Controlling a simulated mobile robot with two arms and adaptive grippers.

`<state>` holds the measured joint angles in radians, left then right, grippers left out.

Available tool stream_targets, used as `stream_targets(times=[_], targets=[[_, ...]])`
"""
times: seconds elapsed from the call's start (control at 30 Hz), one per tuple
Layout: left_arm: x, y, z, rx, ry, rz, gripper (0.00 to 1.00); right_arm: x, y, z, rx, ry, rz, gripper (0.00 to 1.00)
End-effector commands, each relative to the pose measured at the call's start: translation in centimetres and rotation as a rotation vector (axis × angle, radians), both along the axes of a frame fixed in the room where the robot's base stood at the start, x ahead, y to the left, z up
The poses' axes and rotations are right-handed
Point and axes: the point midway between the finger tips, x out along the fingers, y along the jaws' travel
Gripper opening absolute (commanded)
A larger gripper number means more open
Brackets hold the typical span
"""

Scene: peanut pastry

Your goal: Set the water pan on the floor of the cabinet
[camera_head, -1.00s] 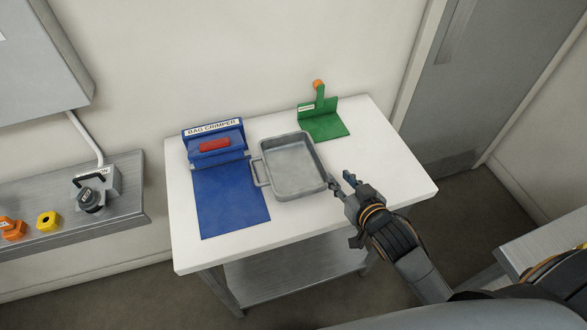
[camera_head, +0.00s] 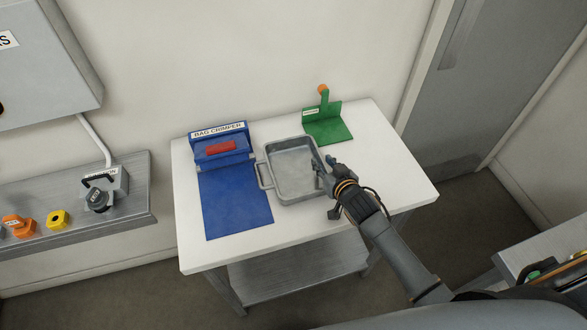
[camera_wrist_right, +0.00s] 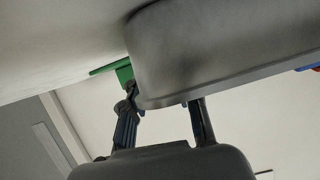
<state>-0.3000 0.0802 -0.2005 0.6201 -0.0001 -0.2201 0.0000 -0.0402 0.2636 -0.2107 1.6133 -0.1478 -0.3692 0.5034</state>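The water pan, a grey rectangular metal pan (camera_head: 290,195) with a loop handle on its left side, sits flat on the white table. My right gripper (camera_head: 321,166) is at the pan's right wall, with its fingers apart. In the right wrist view the pan (camera_wrist_right: 225,50) fills the upper right. One finger of the gripper (camera_wrist_right: 165,108) shows beside the pan's edge; the other finger's tip is hidden by the pan. I cannot tell whether either finger touches it. My left gripper is not in view. I cannot identify the cabinet in these views.
A blue bag crimper (camera_head: 222,155) with a blue mat stands left of the pan. A green stand (camera_head: 327,128) with an orange knob is behind it. The white table (camera_head: 395,165) is clear at right. A metal shelf (camera_head: 135,215) holds several items at left.

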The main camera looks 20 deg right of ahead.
Motion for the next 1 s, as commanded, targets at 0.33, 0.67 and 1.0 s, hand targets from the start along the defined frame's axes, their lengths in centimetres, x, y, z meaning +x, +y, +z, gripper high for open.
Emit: stream_targets(times=[0.33,0.67,1.0], targets=[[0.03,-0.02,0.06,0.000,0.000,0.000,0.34,0.48,0.03,-0.22,0.000,0.000,0.000,0.28],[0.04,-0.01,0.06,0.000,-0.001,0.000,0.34,0.46,0.01,-0.22,0.000,0.000,0.000,0.00],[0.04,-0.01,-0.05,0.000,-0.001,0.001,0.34,0.51,0.01,0.14,0.000,-0.003,0.000,0.00]])
